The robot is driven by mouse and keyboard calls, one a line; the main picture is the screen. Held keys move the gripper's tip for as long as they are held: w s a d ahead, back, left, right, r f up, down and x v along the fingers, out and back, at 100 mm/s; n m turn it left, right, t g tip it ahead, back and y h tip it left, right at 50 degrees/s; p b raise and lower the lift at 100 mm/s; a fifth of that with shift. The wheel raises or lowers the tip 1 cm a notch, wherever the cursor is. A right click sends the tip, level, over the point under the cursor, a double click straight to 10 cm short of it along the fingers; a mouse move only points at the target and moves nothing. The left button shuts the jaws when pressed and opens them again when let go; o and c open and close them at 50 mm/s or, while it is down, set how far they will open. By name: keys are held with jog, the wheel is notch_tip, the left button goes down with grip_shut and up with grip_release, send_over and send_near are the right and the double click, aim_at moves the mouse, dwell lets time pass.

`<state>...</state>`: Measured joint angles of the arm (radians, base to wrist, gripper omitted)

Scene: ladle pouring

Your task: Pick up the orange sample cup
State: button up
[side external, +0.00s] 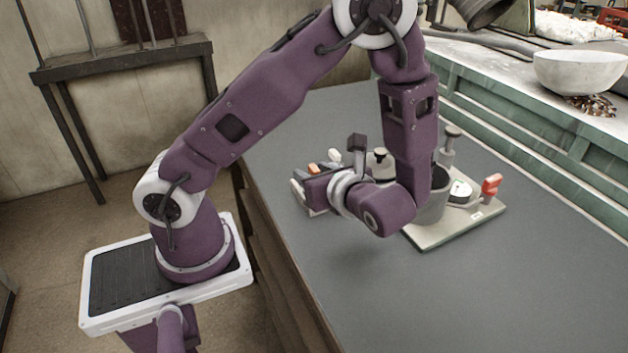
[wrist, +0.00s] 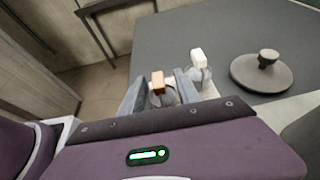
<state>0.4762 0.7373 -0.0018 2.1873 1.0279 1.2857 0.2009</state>
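The orange sample cup (wrist: 158,82) shows in the wrist view as an orange top over a clear body. It stands between the two grey fingers of my gripper (wrist: 160,92), which are apart with the cup in the gap. I cannot tell whether either finger touches it. In the side external view my gripper (side external: 308,192) is low over the table at the left end of the equipment. The orange top (side external: 314,168) shows just behind it; the cup's lower part is hidden.
A white-topped cup (wrist: 199,66) stands close to the right finger. A dark round lid with a knob (wrist: 262,72) lies farther right. A pale board (side external: 455,225) carries a grey pot (side external: 432,205), a dial (side external: 460,190) and an orange-red handle (side external: 491,185). The front table is clear.

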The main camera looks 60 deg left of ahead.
grip_shut()
